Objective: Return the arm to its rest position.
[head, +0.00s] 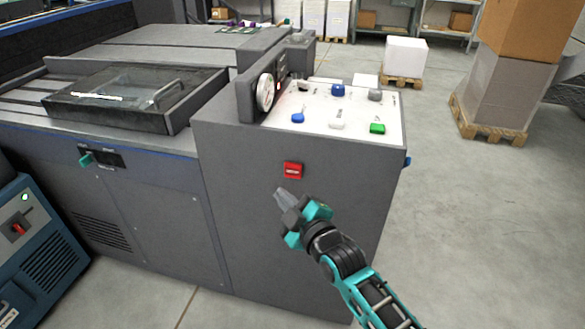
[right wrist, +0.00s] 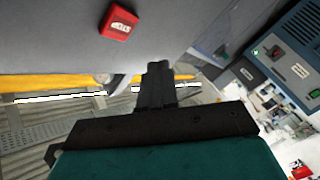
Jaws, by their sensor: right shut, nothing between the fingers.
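My right arm (head: 345,262) comes in from the lower right in the head view. My right gripper (head: 281,192) is shut and empty, in front of the grey cabinet's front face, just below a red switch (head: 292,170). The gripper's shut fingers (right wrist: 157,82) also show in the right wrist view, pointing up in the picture. There the red switch (right wrist: 118,23) lies above and left of the fingertips, apart from them. My left gripper is in neither view.
The grey cabinet (head: 235,215) carries a white panel (head: 345,112) with coloured knobs and a round dial (head: 265,92). A blue unit (head: 40,250) stands at the lower left. Pallets with boxes (head: 510,85) stand at the back right. The floor (head: 480,230) right of the cabinet is clear.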

